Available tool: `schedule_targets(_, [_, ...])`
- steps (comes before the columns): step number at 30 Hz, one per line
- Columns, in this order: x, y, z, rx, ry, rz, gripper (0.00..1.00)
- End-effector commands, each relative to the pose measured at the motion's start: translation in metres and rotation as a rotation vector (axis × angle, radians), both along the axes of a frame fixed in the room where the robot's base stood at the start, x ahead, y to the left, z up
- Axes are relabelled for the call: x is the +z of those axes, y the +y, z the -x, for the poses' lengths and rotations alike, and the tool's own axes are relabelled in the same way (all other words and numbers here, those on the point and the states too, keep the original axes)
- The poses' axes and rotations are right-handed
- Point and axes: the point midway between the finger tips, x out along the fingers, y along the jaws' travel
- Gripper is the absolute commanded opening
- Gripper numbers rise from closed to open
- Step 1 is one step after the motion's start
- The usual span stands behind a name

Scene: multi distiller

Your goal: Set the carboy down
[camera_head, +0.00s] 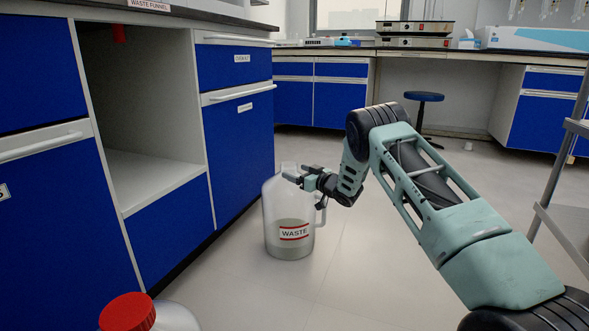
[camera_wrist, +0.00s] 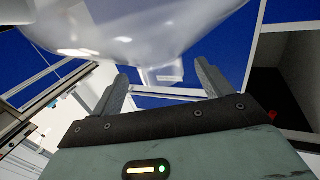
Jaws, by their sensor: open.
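The carboy (camera_head: 288,234) is a translucent white jug with a red-and-white WASTE label and some liquid in its lower part. It appears upright on the floor, in front of the blue cabinets, with its handle toward the right. My gripper (camera_head: 303,176) is at the carboy's upper part, near its neck; its jaws are open. In the wrist view the carboy's clear body (camera_wrist: 130,25) fills the top, and a narrower part of it shows between the two spread fingers of my gripper (camera_wrist: 160,76). Whether a finger touches it I cannot tell.
A second container with a red cap (camera_head: 128,312) stands at the lower left. An empty open cabinet bay (camera_head: 145,170) lies left of the carboy. A blue stool (camera_head: 424,97) stands farther back. A metal rack (camera_head: 562,225) is at the right edge. The floor between is clear.

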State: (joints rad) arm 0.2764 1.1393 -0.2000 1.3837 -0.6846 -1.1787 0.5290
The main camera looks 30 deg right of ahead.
Motion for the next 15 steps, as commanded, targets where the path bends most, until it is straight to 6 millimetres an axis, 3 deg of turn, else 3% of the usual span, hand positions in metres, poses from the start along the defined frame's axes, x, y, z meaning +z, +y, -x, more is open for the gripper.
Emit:
schedule_targets(1, [0.007,-0.004,0.010,-0.004,0.004,-0.002,0.78])
schedule_targets(9, [0.006,-0.018,0.060,-0.003,0.004,-0.002,0.78])
schedule_targets(15, [0.003,-0.025,0.085,-0.002,0.002,-0.001,0.78])
